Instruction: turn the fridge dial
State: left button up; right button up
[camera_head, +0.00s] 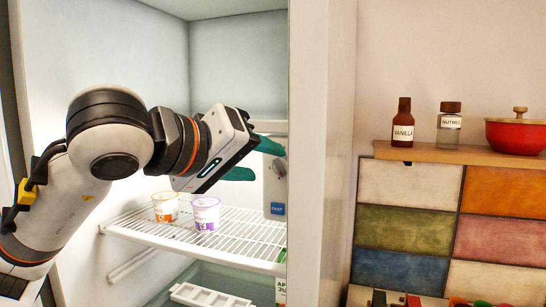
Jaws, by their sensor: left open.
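The open fridge (238,55) fills the left and middle of the head view. A pale control box (272,200) with a blue label is on its right inner side, partly cut off by the fridge's front edge. The dial appears to be on this box, but I cannot make it out clearly. My left gripper (266,162) reaches in from the left with its green fingers apart and empty. Its fingertips are close to the upper part of the box; I cannot tell if they touch it. My right gripper is not in view.
An orange-labelled cup (165,207) and a purple-labelled cup (206,213) stand on the wire shelf (240,241) below my gripper. A white tray (209,296) lies lower. Outside, a wooden ledge (480,154) holds a vanilla bottle (403,124), a nutmeg jar (449,126) and a red pot (516,136).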

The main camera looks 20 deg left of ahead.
aim_at(275, 166)
pick_arm(q)
jog(key=shift+p+x, duration=0.4)
jog(key=shift+x, duration=1.7)
jog(key=shift+c, duration=0.4)
jog(key=shift+f, duration=0.1)
jog(key=c, duration=0.9)
